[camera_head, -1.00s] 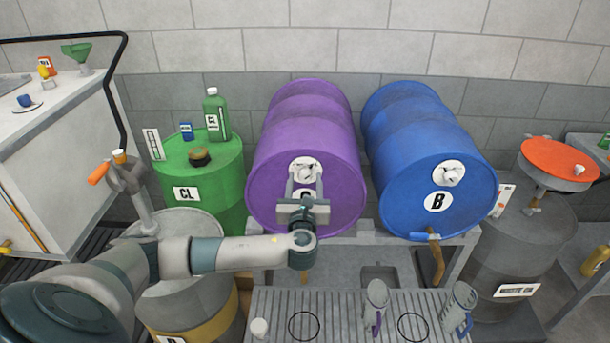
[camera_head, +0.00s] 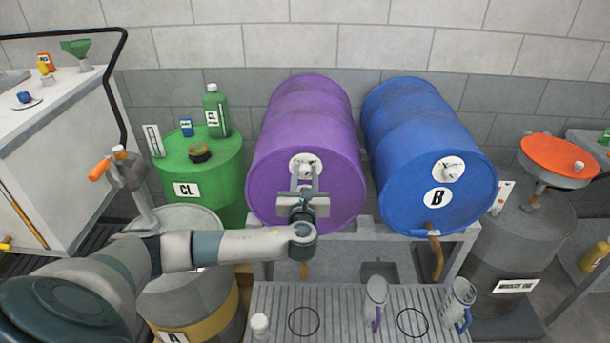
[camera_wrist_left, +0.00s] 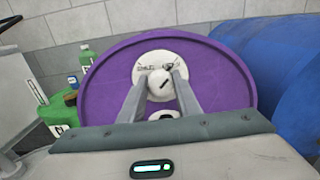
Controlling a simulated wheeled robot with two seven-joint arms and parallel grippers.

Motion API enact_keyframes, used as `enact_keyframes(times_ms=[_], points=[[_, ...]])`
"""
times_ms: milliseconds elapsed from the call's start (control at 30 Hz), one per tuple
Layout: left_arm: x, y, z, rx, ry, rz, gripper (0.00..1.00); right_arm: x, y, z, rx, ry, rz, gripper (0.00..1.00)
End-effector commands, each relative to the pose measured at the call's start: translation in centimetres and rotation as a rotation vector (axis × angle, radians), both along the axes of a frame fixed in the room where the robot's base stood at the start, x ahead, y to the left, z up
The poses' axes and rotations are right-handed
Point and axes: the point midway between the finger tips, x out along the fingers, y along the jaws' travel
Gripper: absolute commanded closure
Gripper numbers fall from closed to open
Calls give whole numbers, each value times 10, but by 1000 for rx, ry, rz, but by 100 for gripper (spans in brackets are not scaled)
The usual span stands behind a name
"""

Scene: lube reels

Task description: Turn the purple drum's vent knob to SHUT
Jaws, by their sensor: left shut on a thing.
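The purple drum (camera_head: 300,125) lies on its side on a rack, its round end facing me. Its vent knob (camera_head: 306,170) is a pale knob on a white dial plate near the top of that end. My left gripper (camera_head: 305,177) reaches up to the knob, with its two fingers on either side of it. In the left wrist view the fingers are shut on the vent knob (camera_wrist_left: 160,84), which carries a short dark slanted mark. The dial plate (camera_wrist_left: 150,60) has small lettering too blurred to read. The drum's black-and-white label is mostly hidden by my gripper. My right gripper is out of view.
A blue drum (camera_head: 425,150) with a similar knob lies close on the right. A green drum (camera_head: 200,172) with a bottle on top stands left. Below is a slatted tray (camera_head: 345,318) with mugs. The wall is close behind.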

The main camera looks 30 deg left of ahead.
Motion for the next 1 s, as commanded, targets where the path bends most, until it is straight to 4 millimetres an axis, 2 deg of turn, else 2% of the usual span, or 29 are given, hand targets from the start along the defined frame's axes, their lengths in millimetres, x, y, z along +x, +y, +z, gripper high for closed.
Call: enact_keyframes(times_ms=[367,1000], points=[[-1,0,-3,-146,-86,1,92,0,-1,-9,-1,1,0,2],[-2,2,-5,-643,-392,2,92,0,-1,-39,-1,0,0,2]])
